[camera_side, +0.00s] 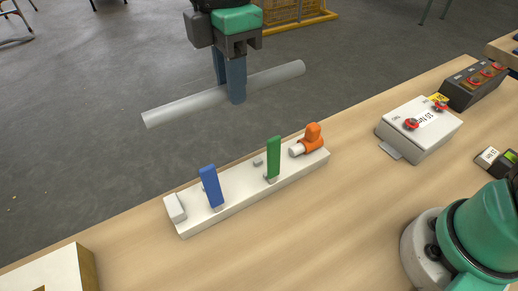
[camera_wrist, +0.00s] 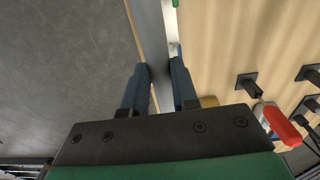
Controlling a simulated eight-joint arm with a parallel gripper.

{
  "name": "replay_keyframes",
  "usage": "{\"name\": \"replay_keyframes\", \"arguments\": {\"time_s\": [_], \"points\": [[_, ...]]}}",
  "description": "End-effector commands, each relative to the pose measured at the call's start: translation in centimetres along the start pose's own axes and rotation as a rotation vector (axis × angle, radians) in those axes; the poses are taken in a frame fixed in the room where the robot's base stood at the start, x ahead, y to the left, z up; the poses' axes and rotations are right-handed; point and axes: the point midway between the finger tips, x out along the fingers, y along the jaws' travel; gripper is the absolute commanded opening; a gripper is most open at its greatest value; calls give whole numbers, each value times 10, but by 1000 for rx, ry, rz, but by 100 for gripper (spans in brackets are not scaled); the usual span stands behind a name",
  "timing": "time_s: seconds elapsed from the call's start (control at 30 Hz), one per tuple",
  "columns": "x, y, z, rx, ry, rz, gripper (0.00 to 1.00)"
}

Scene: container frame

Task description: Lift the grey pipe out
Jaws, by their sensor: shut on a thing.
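The grey pipe (camera_side: 190,105) is a long, straight round bar, held high and apart from the white fixture in the side view. My gripper (camera_side: 236,97) is shut on it near its middle, with the dark blue fingers pointing down. In the wrist view the pipe (camera_wrist: 152,45) runs away between the two fingertips of my gripper (camera_wrist: 160,68). The white fixture (camera_side: 240,195) lies on the wooden table, with an upright blue lever (camera_side: 211,187), an upright green lever (camera_side: 273,157) and an orange fitting (camera_side: 312,138) with a white stub.
A grey control box (camera_side: 420,128) with red knobs and a dark box (camera_side: 477,85) stand on the table (camera_side: 330,225) at the right. A pale wooden box (camera_side: 60,272) is at the front left. The air around the pipe looks clear.

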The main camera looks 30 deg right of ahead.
Motion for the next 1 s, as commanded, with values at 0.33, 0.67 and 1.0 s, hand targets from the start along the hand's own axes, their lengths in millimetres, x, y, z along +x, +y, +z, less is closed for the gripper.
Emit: {"name": "replay_keyframes", "arguments": {"time_s": [0.33,0.67,1.0], "points": [[-34,0,0,0,0,0,0],[-55,0,0,0,0,0,0],[-56,0,0,0,0,0,0]]}}
